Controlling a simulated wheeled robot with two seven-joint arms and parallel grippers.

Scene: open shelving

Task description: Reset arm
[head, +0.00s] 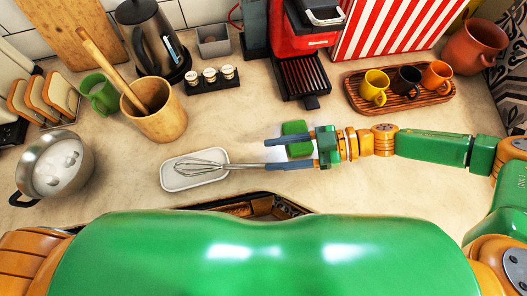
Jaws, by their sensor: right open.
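My right gripper (269,154) reaches in from the right over the counter (350,180), with its fingers pointing left. It is open, with a clear gap between its two dark fingers. A green block-like object (296,129) shows behind the upper finger, which hides part of it. I cannot tell whether they touch. A whisk (205,165) lies on a small white tray (180,184), its handle end close to the lower fingertip. My left gripper is not in view.
A wooden utensil pot (163,124), green mug (97,98), metal pot (75,190) and kettle (150,45) stand left. A red coffee machine (299,42) stands at the back. A wooden tray (434,101) with cups is back right. An open drawer (285,209) shows at the front edge.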

